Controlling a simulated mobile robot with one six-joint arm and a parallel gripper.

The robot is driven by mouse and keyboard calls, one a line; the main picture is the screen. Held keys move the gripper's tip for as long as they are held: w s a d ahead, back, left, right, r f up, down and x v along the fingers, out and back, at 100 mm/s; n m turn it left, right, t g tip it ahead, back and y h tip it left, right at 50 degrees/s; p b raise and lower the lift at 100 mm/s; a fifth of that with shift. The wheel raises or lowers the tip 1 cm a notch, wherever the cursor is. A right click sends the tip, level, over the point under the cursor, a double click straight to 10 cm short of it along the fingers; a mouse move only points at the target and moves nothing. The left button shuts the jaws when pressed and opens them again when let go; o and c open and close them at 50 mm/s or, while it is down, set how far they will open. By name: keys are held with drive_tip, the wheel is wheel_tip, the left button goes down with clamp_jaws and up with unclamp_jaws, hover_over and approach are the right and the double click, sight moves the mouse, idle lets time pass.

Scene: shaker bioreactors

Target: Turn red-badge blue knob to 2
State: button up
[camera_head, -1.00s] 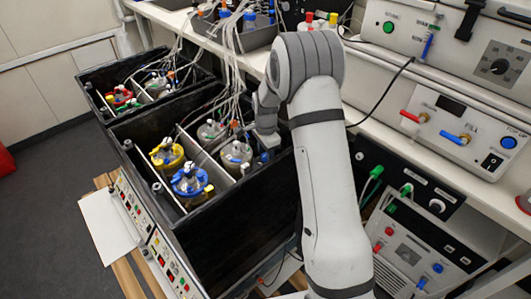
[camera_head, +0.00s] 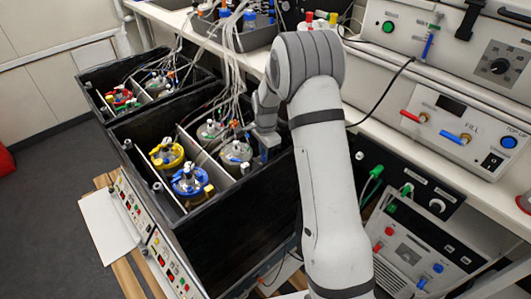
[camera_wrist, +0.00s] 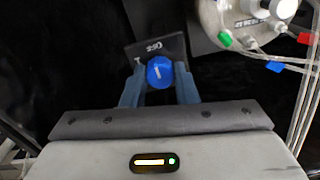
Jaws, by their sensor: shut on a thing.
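In the wrist view, a round blue knob (camera_wrist: 160,72) with a white pointer line sits on a small dark plate (camera_wrist: 176,46). The plate bears white lettering that reads like OFF, above the knob. The pointer line runs roughly up toward that lettering. My gripper (camera_wrist: 160,80) has its two blue-grey fingers closed on the knob, one on each side. In the head view, my gripper (camera_head: 264,153) reaches down inside the right wall of the near black box, and the knob is hidden there. I cannot make out a red badge beside the knob.
A glass vessel with a metal lid (camera_wrist: 240,18) and coloured tags stands right of the knob, with tubes beside it. In the head view, the near black box (camera_head: 235,240) holds several vessels, including one with a blue lid (camera_head: 188,181). Tubes hang above it.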

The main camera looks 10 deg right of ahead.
drive_tip(key=n+b, duration=0.1)
drive_tip(key=n, duration=1)
drive_tip(key=shift+n+b, duration=0.3)
drive_tip(key=shift+b, duration=0.05)
drive_tip(key=n, duration=0.6)
drive_tip(key=shift+w, duration=0.1)
drive_tip(key=n, duration=0.5)
drive_tip(key=shift+r+b, duration=0.1)
drive_tip(key=shift+b, duration=0.25)
drive_tip(key=shift+n, duration=0.4)
drive_tip(key=o, duration=1)
